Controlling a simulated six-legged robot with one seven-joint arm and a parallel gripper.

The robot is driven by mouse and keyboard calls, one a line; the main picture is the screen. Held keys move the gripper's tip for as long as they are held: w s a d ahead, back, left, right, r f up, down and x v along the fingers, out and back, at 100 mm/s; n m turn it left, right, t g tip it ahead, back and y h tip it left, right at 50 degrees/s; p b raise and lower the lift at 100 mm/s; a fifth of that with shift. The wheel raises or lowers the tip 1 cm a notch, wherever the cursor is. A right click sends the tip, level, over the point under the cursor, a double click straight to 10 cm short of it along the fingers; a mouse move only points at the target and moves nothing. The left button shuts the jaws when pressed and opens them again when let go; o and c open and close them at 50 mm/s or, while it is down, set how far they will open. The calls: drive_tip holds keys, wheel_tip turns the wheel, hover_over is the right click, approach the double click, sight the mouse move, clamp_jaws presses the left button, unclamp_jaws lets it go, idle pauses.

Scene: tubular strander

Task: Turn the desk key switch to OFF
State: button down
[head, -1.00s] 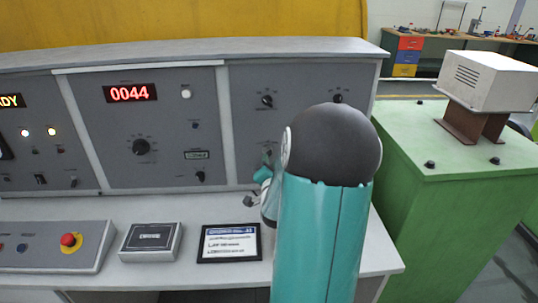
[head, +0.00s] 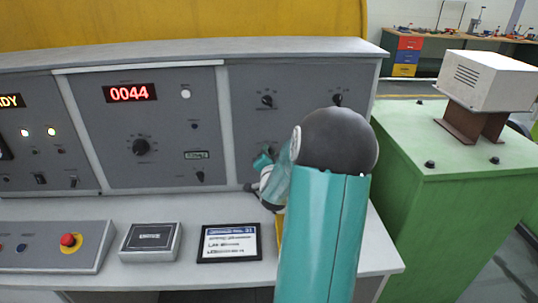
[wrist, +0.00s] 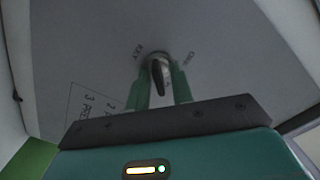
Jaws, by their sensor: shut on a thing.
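The key switch (wrist: 157,74) shows in the wrist view as a dark, narrow key on a grey panel face, near the picture's middle. The key stands almost upright in that picture, leaning slightly.
The desk top (head: 190,220) holds a framed card (head: 229,243), a grey box (head: 150,242) and a red stop button (head: 70,241). Two knobs (head: 267,101) sit higher on the right-hand panel. A green cabinet (head: 460,200) stands close on the right.

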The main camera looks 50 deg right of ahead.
drive_tip(key=shift+n, duration=0.4)
drive_tip(key=n, duration=0.4)
drive_tip(key=shift+w+a+r, duration=0.1)
drive_tip(key=shift+w+a, duration=0.05)
drive_tip(key=n, duration=0.6)
drive_tip(key=shift+w+a+n, duration=0.1)
drive_tip(key=shift+n, duration=0.3)
drive_tip(key=n, duration=0.3)
drive_tip(key=shift+w, duration=0.1)
drive_tip(key=shift+n, duration=1.7)
drive_tip(key=c, duration=1.6)
unclamp_jaws()
drive_tip(key=shift+o, duration=0.2)
